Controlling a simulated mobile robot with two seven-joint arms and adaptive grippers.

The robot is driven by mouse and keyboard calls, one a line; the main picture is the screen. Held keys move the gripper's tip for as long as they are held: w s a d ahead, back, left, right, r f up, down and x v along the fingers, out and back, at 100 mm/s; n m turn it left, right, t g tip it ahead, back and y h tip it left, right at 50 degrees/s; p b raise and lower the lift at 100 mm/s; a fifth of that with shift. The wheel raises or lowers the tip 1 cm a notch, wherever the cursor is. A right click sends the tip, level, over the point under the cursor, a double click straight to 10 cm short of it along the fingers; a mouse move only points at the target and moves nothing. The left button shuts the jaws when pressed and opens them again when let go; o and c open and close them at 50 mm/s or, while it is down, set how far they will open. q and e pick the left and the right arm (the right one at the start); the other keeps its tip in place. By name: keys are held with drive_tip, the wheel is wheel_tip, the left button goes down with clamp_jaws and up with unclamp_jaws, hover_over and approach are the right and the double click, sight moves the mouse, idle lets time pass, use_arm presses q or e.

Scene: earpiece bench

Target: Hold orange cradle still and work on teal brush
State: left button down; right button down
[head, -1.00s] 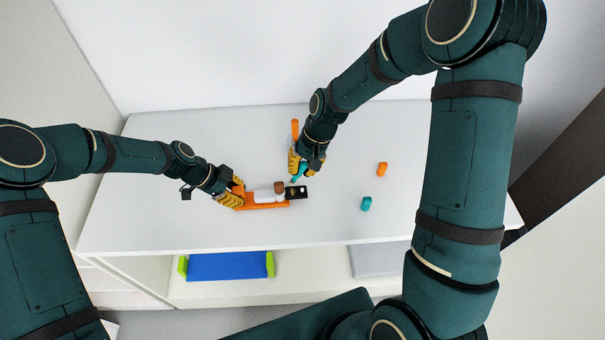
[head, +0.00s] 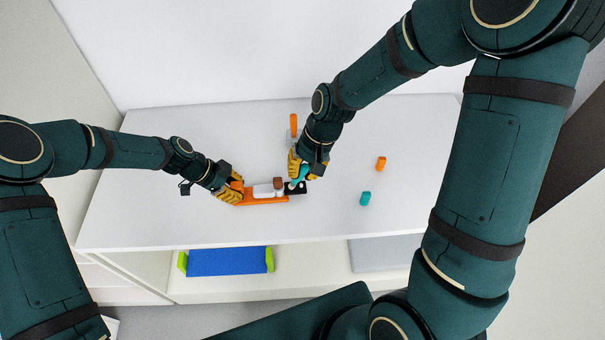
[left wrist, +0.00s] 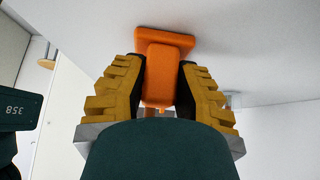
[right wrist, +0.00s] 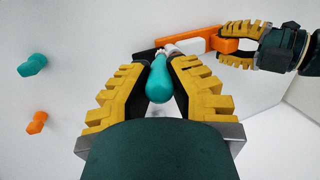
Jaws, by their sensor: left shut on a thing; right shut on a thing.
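The orange cradle (head: 262,201) lies on the white table. A white earpiece (head: 263,191) with a brown part (head: 279,182) rests on it, and a black part (head: 292,189) is at its right end. My left gripper (head: 235,190) is shut on the cradle's left end; the left wrist view shows the orange grip (left wrist: 160,75) between its fingers. My right gripper (head: 303,172) is shut on the teal brush (right wrist: 160,82), whose rounded handle points toward the camera in the right wrist view.
An orange handle (head: 294,124) is behind my right gripper. A blue item with green ends (head: 228,262) is on the shelf below. The table's right side is mostly clear.

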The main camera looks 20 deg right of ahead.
sight(303, 164)
drive_tip(key=shift+r, duration=2.1)
use_arm(q)
drive_tip(key=c, duration=0.8)
unclamp_jaws()
drive_tip(key=shift+o, duration=0.2)
drive_tip(key=v, duration=1.2)
drive_tip(key=shift+s, duration=0.1)
use_arm(e)
drive_tip(key=shift+f, duration=0.1)
